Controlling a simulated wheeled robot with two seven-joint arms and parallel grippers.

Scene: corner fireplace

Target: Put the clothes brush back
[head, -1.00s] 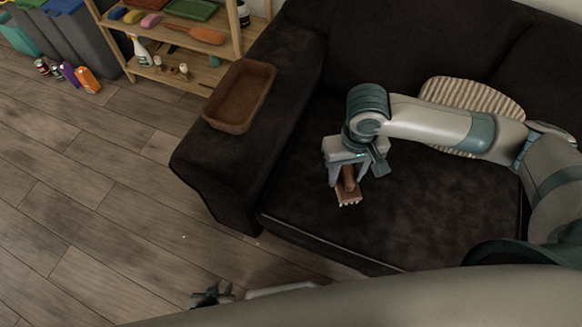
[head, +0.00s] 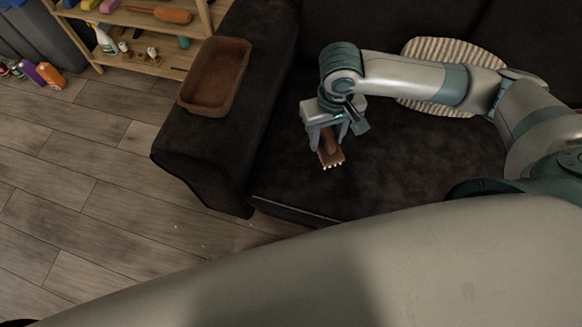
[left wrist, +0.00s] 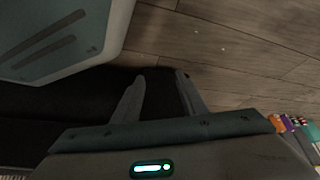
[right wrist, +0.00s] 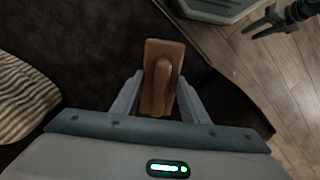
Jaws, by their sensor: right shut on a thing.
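The clothes brush (head: 331,157) is brown with pale bristles along its lower edge. My right gripper (head: 328,140) is shut on its handle and holds it over the dark sofa seat. In the right wrist view the brush (right wrist: 163,60) lies between the two fingers, its wooden back and raised grip facing the camera. My left gripper (left wrist: 160,82) shows in the left wrist view with its fingers apart and nothing between them. It is hidden in the head view.
A brown open tray (head: 185,101) sits on the sofa arm (head: 200,160). A striped cushion (head: 428,52) lies on the sofa behind my right arm. A wooden shelf (head: 150,65) holds bottles and small items. The wooden floor (head: 90,215) at left is mostly clear.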

